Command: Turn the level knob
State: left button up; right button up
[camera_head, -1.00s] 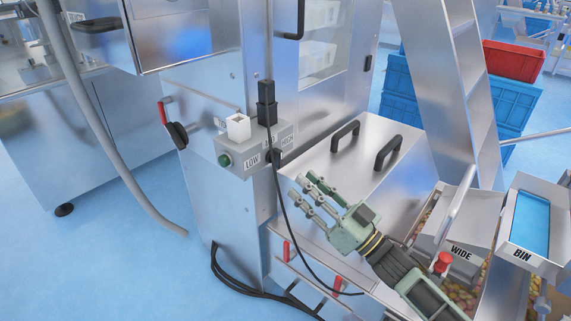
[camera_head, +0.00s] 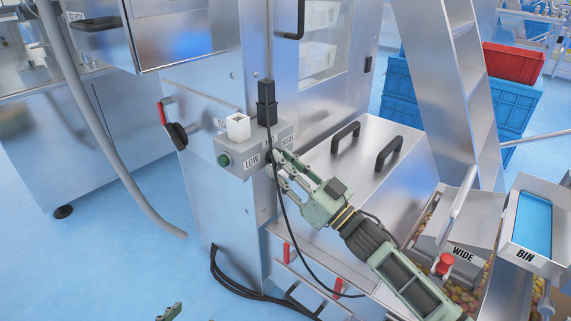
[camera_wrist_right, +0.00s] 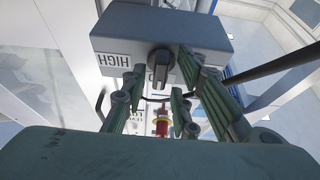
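The grey control box (camera_head: 236,167) is fixed to the machine column, with LOW and HIGH labels, a green button (camera_head: 224,160) and the dark level knob. In the head view my right gripper (camera_head: 278,164) is at the box's front and largely hides the knob. In the right wrist view the knob (camera_wrist_right: 160,68) shows between the spread fingers of this gripper (camera_wrist_right: 159,78), beside the HIGH label (camera_wrist_right: 123,61). The fingers look open, with gaps on both sides of the knob. A tip of my left gripper (camera_head: 170,313) shows at the bottom edge; its state cannot be told.
A black cable (camera_head: 284,215) hangs from the box close to my right fingers. A lid with two black handles (camera_head: 345,137) is on the right. A red-handled black lever (camera_head: 174,133) sticks out left of the box. Bins labelled WIDE and BIN (camera_head: 524,254) stand at right.

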grip_shut()
pick_arm(q)
jog(key=s+a+f+g+y+p, duration=0.1)
jog(key=s+a+f+g, duration=0.1)
jog(key=s, duration=0.4)
jog(key=s+a+f+g+p, duration=0.2)
jog(key=s+f+g, duration=0.1)
jog(key=s, duration=0.3)
jog(key=shift+s+f+g+y, duration=0.3)
jog(key=shift+f+g+y, duration=0.1)
jog(key=shift+g, duration=0.5)
pick_arm(e)
jog(key=n+g+y, duration=0.1)
jog(key=n+g, duration=0.1)
jog(key=n, duration=0.3)
jog(key=n+g, duration=0.2)
jog(key=n, duration=0.3)
jog(key=n+g+y, duration=0.1)
jog(key=n+g, duration=0.2)
jog(key=n, duration=0.3)
jog(key=shift+w+d+r+y, duration=0.1)
jog(key=shift+d+y, duration=0.05)
jog(key=shift+y, duration=0.15)
jog(key=shift+n, duration=0.3)
jog(key=shift+o, duration=1.1)
grip_release()
